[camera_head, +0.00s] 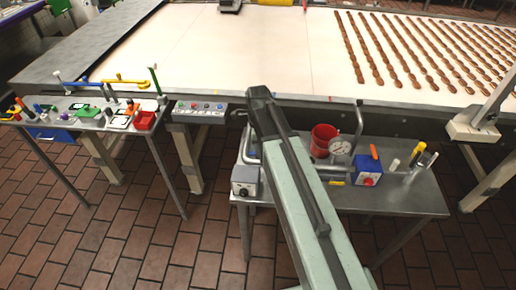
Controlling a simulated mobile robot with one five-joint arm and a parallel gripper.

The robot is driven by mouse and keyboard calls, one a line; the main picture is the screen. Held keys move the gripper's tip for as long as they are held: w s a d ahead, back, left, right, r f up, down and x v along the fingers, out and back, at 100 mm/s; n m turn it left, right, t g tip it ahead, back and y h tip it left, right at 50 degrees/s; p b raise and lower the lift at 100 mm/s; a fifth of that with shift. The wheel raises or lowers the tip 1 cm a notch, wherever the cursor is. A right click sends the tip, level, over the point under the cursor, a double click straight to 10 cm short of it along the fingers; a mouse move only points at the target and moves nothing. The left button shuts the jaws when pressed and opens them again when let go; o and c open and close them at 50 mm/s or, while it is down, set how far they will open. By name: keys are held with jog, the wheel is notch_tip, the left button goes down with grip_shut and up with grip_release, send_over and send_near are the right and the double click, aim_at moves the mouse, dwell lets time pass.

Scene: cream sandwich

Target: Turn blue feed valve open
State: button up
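I cannot tell for sure which thing is the blue feed valve. On the right metal table, a blue box (367,172) with a red knob and an upright orange handle stands right of my arm. Beside it are a white-faced gauge (340,147) and grey pipework (320,171). A small blue part beside a grey pipe shows just left of my arm, partly hidden by it. My pale green arm rises from the lower right to a dark joint and covers the middle of this table. My gripper does not show; the arm may hide it.
A red bucket (322,139) and a grey box with a dial (245,180) stand on the right table (420,203). The left table holds several tools, a red bin (144,120) and long blue and yellow handles. A wide conveyor (255,50) lies behind. Brick floor is open in front.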

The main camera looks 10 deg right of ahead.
notch_tip(320, 180, up, 8)
jog(key=p, duration=0.7)
jog(key=shift+f, duration=0.2)
jog(key=shift+f, duration=0.1)
jog(key=s+f+n+b, duration=0.2)
jog(key=s+n, duration=0.3)
jog(key=n, duration=0.5)
jog(key=s+d+f+n+b, duration=0.1)
jog(key=s+n, duration=0.3)
jog(key=n, duration=0.5)
jog(key=shift+s+d+f+n+b, duration=0.15)
jog(key=shift+s+f+n+b, duration=0.25)
jog(key=shift+f+b, duration=0.3)
jog(key=shift+c, duration=0.2)
